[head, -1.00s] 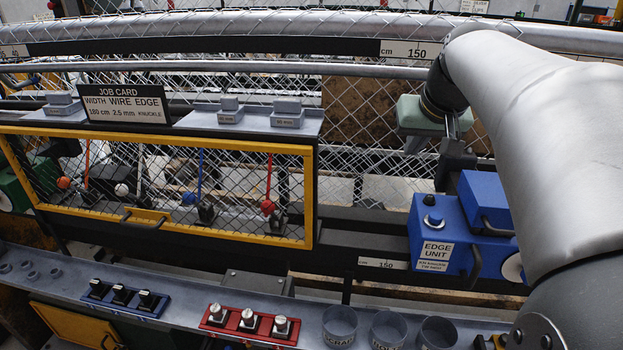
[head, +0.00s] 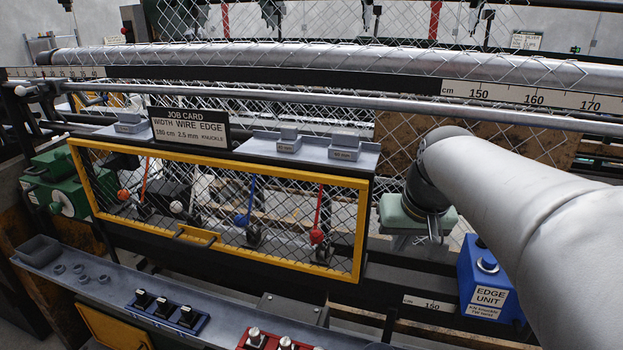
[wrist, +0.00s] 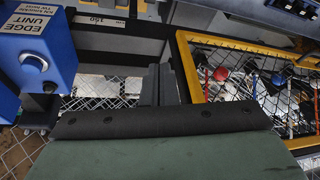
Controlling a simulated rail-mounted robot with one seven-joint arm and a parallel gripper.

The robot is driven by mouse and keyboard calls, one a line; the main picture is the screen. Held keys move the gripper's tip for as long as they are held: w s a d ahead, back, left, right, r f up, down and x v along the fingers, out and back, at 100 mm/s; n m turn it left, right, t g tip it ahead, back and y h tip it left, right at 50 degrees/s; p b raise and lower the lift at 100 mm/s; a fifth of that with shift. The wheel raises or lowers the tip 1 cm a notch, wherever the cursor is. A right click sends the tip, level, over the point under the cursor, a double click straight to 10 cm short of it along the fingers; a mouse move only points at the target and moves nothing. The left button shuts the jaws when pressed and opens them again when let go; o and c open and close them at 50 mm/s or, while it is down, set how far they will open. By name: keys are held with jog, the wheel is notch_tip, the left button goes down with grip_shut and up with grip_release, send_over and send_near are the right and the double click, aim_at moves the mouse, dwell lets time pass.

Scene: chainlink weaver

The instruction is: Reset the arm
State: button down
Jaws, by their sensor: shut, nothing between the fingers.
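My arm comes in from the right in the head view. Its gripper end hangs beside the right end of the yellow-framed mesh guard, to the left of the blue edge unit (head: 488,285). In the wrist view my gripper (wrist: 158,82) shows as two dark fingers close together beyond the green-grey pad of my wrist. It is shut and holds nothing. The edge unit (wrist: 35,62) stands on the left of that view and the yellow guard frame (wrist: 187,65) on the right. The fingers appear apart from both. In the head view the fingertips are mostly hidden.
The mesh guard (head: 225,160) covers several coloured-knob levers. The job card (head: 190,129) stands above it. A long rail with a cm scale (head: 535,97) and chain-link mesh run behind. A control shelf with black switches (head: 165,308) and a red switch panel (head: 270,338) lies in front.

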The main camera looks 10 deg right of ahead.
jog(key=s+a+f+n+g, duration=0.2)
jog(key=s+a+f, duration=0.7)
jog(key=s+f, duration=0.5)
jog(key=shift+a+f+g, duration=0.2)
jog(key=shift+f+g, duration=0.35)
jog(key=shift+g, duration=0.15)
